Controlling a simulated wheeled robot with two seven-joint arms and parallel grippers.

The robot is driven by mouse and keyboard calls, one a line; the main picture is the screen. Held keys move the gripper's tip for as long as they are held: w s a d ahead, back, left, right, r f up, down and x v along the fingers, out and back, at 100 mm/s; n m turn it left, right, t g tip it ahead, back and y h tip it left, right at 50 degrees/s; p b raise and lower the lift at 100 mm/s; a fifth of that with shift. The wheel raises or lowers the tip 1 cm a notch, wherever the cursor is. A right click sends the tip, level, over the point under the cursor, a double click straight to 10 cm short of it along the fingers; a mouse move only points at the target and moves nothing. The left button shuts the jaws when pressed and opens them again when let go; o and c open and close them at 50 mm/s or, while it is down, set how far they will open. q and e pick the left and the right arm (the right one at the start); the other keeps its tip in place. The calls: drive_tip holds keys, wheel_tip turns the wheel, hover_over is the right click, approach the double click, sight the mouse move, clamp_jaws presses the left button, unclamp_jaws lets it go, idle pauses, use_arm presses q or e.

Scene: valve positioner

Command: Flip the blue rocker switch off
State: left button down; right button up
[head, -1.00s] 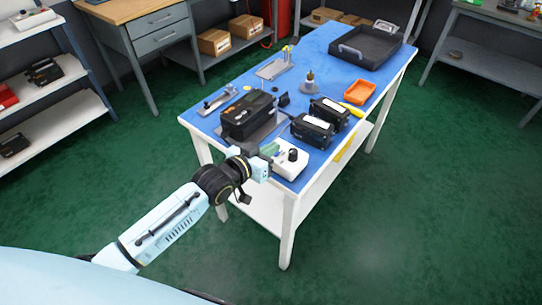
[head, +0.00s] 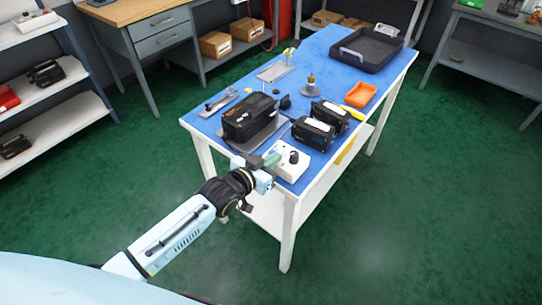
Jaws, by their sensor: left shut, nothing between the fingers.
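A white control box (head: 291,165) with a black knob (head: 294,157) sits at the near corner of the blue-topped table. I cannot make out a blue rocker switch; my left gripper covers the left part of the box. My left gripper (head: 273,159) is shut and empty, with its greenish fingertips over or against the box's left side, left of the knob. I cannot tell whether they touch it. My right gripper is not in view.
A large black device (head: 249,118) stands just behind the gripper, and two smaller black units (head: 313,130) stand behind the box. An orange tray (head: 361,95) and a dark grey tray (head: 368,52) lie farther back on the blue tabletop (head: 330,82).

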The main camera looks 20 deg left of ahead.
use_arm(q)
drive_tip(key=s+a+r+p, duration=0.2)
drive_tip(key=s+r+p, duration=0.3)
drive_tip(key=s, duration=0.4)
drive_tip(key=shift+s+a+r, duration=0.25)
drive_tip(key=shift+r, duration=0.45)
drive_tip(key=s+a+f+g+y, duration=0.15)
drive_tip(key=s+f, duration=0.25)
drive_tip(key=f, duration=0.6)
drive_tip(key=s+a+f+n+g+y+b, duration=0.1)
drive_tip(key=s+a+f+g, duration=0.25)
drive_tip(key=f, duration=0.55)
drive_tip(key=s+a+f+g+y, duration=0.15)
drive_tip(key=s+f, duration=0.35)
drive_tip(key=f, duration=0.5)
drive_tip(key=s+f+g, duration=0.2)
drive_tip(key=s+f, duration=0.2)
drive_tip(key=s, duration=0.4)
drive_tip(key=s+f+g+y, duration=0.1)
drive_tip(key=s+f+g, duration=0.1)
drive_tip(key=s+f, duration=0.3)
drive_tip(key=s+f+g+b, duration=0.1)
drive_tip(key=s+f, duration=0.4)
drive_tip(key=s, duration=0.8)
drive_tip(key=shift+f+g, duration=0.25)
drive_tip(key=shift+g, duration=0.6)
